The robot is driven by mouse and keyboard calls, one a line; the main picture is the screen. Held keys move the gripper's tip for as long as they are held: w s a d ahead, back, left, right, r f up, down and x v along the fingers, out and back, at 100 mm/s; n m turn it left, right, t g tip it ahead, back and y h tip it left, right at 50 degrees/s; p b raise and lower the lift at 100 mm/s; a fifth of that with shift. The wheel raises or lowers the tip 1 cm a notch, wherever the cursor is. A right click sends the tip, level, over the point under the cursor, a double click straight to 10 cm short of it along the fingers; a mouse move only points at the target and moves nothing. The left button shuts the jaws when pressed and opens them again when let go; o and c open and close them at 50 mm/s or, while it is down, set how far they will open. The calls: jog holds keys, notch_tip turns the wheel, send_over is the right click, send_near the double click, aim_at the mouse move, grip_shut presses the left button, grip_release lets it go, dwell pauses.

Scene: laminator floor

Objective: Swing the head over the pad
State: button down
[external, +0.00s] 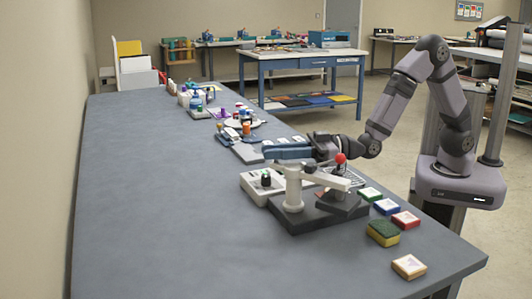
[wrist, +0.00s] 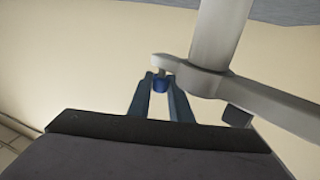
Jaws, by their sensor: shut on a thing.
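The swing device stands near the right end of the bench in the external view. It has a white post (external: 293,192) on a dark base (external: 300,222), a pale arm (external: 325,179) and a red ball knob (external: 340,158). A dark block (wrist: 237,117) shows under that arm. I cannot make out the pad clearly.
A pale box with a black knob (external: 264,180) stands left of the post. Coloured pads (external: 386,206), a green-yellow sponge (external: 383,232) and a wooden-edged block (external: 409,266) lie to the right. More tools line the bench behind. The bench's left side is clear.

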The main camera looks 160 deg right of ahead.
jog(key=shift+w+a+r+n+t+y+p, duration=0.1)
jog(key=shift+w+a+n+t+y+p, duration=0.25)
jog(key=shift+w+n+t+y, duration=1.05)
jog(key=shift+w+a+f+n+t+y+p, duration=0.15)
jog(key=shift+w+n+t+y+p, duration=0.3)
jog(key=shift+n+t+y, duration=1.9)
jog(key=shift+w+a+r+n+t+y+p, duration=0.2)
jog(key=shift+w+n+t+y+p, duration=0.55)
jog(key=shift+n+y, duration=2.3)
jog(key=shift+w+m+y, duration=0.15)
jog(key=shift+m+y, duration=0.65)
jog(key=shift+y, duration=0.3)
jog(key=c, duration=1.6)
grip_release()
jog(key=shift+a, duration=0.1)
jog(key=shift+b, duration=0.3)
